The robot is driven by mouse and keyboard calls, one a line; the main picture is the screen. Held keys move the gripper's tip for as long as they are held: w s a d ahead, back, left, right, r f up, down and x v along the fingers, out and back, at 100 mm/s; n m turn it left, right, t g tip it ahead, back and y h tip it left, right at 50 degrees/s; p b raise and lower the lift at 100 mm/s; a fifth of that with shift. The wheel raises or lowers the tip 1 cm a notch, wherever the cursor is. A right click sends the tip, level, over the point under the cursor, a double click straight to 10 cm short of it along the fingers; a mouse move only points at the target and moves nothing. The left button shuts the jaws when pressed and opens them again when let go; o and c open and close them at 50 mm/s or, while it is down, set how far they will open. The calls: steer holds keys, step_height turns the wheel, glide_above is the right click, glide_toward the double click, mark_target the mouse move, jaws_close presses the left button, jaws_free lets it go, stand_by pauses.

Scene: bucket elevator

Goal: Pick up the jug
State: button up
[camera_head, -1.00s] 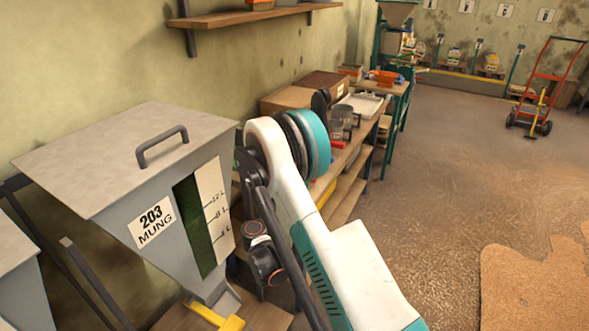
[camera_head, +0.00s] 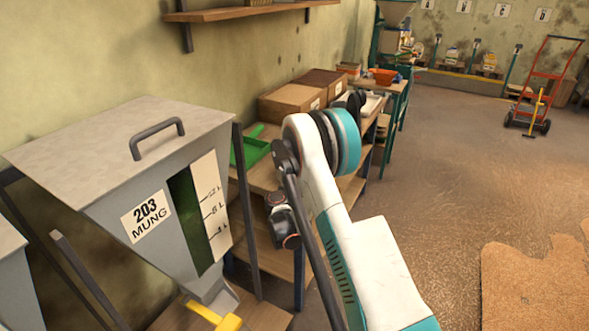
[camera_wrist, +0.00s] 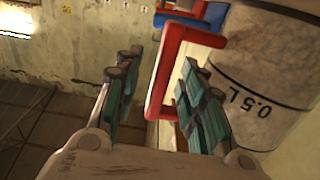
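The jug (camera_wrist: 262,75) shows at the right of the wrist view. It has a pale, mottled grey body with a black band and "0.5 L" marking, and a red loop handle (camera_wrist: 163,75). My gripper (camera_wrist: 158,72) is open, with its teal-padded fingers on either side of the handle. The right finger lies close to the handle and the jug wall; a visible gap separates the left finger from the handle. I cannot tell whether either finger touches. In the head view my arm hides the gripper and the jug.
A workbench (camera_head: 262,176) runs along the wall, bearing a green tray (camera_head: 249,150) and cardboard boxes (camera_head: 291,101). The grey mung hopper (camera_head: 122,140) stands at the left. A blue part (camera_wrist: 208,17) lies beyond the handle. Open floor (camera_head: 455,175) is at the right.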

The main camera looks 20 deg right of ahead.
steer(key=shift+w+d, duration=0.45)
steer(key=shift+d, duration=0.1)
jaws_close()
steer(key=shift+r, duration=0.15)
step_height(320, 180, up, 20)
steer(key=p, duration=0.6)
steer(key=shift+p, duration=0.3)
